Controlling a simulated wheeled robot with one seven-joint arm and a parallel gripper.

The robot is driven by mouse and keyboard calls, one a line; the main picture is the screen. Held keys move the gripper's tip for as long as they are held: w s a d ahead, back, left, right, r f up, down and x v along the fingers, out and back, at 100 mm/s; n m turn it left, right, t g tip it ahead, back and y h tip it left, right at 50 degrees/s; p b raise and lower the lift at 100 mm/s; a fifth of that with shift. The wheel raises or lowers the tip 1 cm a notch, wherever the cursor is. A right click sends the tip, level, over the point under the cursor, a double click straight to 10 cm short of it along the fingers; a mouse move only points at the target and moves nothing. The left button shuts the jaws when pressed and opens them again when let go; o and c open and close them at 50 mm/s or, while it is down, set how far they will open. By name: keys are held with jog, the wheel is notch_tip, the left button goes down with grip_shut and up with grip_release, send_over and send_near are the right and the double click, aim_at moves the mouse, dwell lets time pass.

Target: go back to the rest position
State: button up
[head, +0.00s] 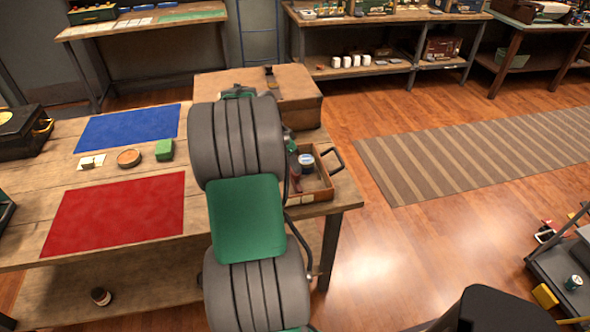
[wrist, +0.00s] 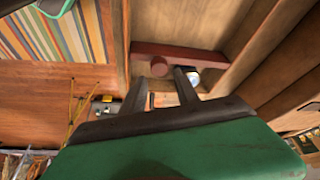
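My gripper (wrist: 162,75) shows in the wrist view as two dark fingers standing apart, with nothing clearly held between them. In the head view my grey and green arm covers the middle, and the gripper itself is hidden behind it. The arm stands in front of the wooden workbench (head: 203,218), near its right end. In the wrist view, wooden boards and a reddish-brown bar (wrist: 180,54) lie beyond the fingertips. A small round reddish thing and a pale round item are by the fingertips; I cannot tell what they are.
A striped rug (head: 480,155) and open floor lie right. A cart (head: 556,268) stands lower right.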

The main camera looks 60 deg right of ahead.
jog(key=shift+v, duration=1.7)
